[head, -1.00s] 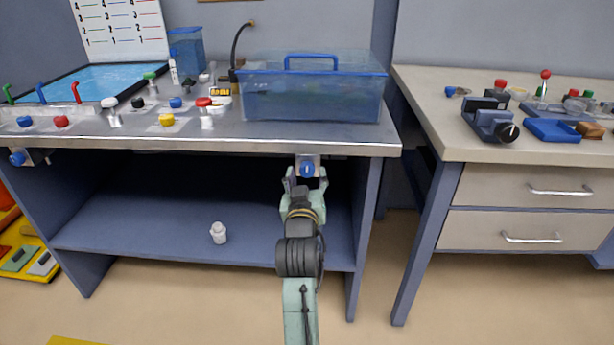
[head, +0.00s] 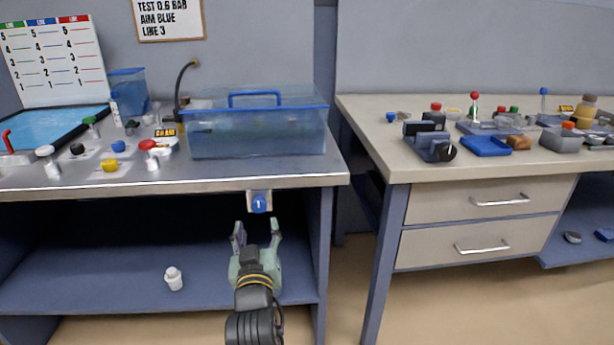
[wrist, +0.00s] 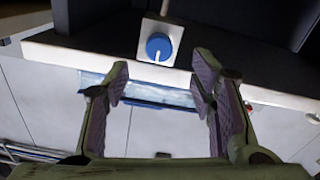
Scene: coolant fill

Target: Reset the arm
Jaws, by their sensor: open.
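My gripper (head: 257,237) is open and empty in front of the left bench, below its front edge. A blue knob (head: 260,204) on a pale plate sits on that edge, just above and beyond my fingertips in the head view. In the wrist view my gripper (wrist: 160,90) shows its two fingers spread wide apart. The blue knob (wrist: 159,46) is ahead of them, near the top middle, and not touched by either finger.
A clear tank with a blue lid (head: 258,130) stands on the left bench (head: 220,185). A small white bottle (head: 173,279) stands on the shelf below. The right bench (head: 365,110) holds a clamp-like device (head: 432,142) and a blue tray (head: 486,146). Floor shows between the benches.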

